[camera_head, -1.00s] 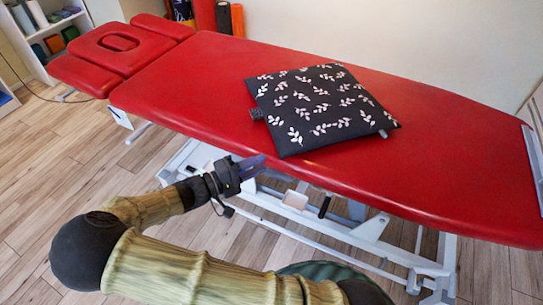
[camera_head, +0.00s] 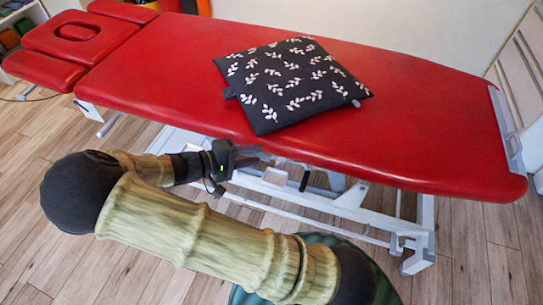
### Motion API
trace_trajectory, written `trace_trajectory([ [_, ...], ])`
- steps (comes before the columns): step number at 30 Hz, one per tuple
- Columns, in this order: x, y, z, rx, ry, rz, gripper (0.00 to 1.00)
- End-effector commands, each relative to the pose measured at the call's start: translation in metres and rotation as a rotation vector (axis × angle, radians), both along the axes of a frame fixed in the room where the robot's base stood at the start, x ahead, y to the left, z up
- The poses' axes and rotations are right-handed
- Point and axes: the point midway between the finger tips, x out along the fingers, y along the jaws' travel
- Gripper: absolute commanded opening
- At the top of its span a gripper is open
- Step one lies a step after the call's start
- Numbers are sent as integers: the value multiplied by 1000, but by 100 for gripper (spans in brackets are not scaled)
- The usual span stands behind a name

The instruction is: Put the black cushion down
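The black cushion (camera_head: 290,82), printed with white leaf sprigs, lies flat on the red treatment table (camera_head: 420,125), near its front edge. A small tab shows at its left corner. My gripper (camera_head: 255,155) is at the table's front edge, below and left of the cushion and apart from it. Its fingers look dark and are small in view, partly merged with the table's shadowed edge, so I cannot tell whether they are open or shut. Nothing can be seen held in it.
The table's headrest with an oval face hole (camera_head: 77,32) is at the upper left. White metal legs (camera_head: 420,235) stand under the table. Shelves (camera_head: 15,30) are at the far left, wall bars (camera_head: 520,65) at the right. The red top right of the cushion is bare.

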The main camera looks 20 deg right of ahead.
Motion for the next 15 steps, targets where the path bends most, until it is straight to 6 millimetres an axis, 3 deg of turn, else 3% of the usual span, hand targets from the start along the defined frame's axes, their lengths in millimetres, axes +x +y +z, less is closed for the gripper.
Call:
trace_trajectory([
  [1, -8, -15, -5, 84, 45, -56, 30],
  [6, -35, -39, -23, 376, 168, -178, 30],
  [15, -68, -48, -17, 865, 197, -258, 30],
])
